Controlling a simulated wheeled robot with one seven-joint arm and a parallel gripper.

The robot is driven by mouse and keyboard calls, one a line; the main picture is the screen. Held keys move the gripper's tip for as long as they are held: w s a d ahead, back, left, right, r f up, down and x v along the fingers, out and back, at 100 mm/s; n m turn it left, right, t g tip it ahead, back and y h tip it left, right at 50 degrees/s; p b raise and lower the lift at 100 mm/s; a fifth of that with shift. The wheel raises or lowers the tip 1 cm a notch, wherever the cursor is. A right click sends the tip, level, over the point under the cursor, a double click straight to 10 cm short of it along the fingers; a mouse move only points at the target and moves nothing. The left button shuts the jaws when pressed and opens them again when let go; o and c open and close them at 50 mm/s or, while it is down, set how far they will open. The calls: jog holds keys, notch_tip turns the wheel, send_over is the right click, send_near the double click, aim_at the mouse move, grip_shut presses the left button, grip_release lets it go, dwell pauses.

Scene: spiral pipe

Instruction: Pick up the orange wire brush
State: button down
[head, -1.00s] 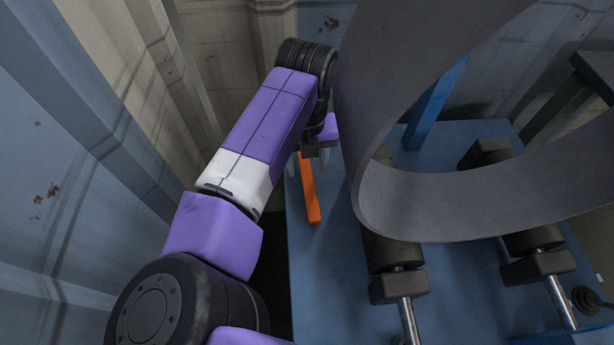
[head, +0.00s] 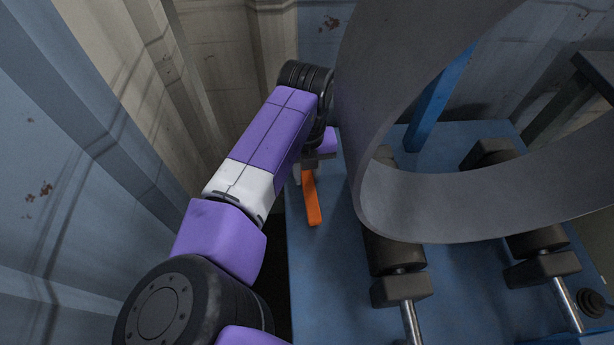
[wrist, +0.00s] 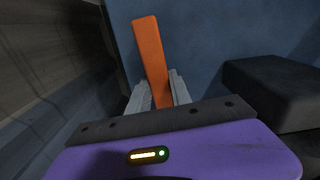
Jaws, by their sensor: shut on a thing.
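The orange wire brush (head: 312,199) shows as an orange bar at the left edge of the blue platform in the head view. Its far end is hidden behind my gripper and arm. In the wrist view the brush (wrist: 151,58) runs up from between the two grey fingers. My gripper (wrist: 159,90) is shut on the brush, with one finger on each side of it. In the head view my gripper (head: 308,168) is mostly hidden by my arm. I cannot tell whether the brush is clear of the platform.
The blue platform (head: 335,290) lies under the brush. A large grey spiral pipe (head: 400,200) curves close to the right of my arm. Black rollers (head: 395,253) sit on the platform beneath the pipe. A corrugated wall (head: 90,150) stands to the left.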

aim_at(306, 173)
jog(key=shift+r, duration=0.1)
notch_tip(306, 173, up, 20)
jog(key=p, duration=0.3)
jog(key=shift+p, duration=0.3)
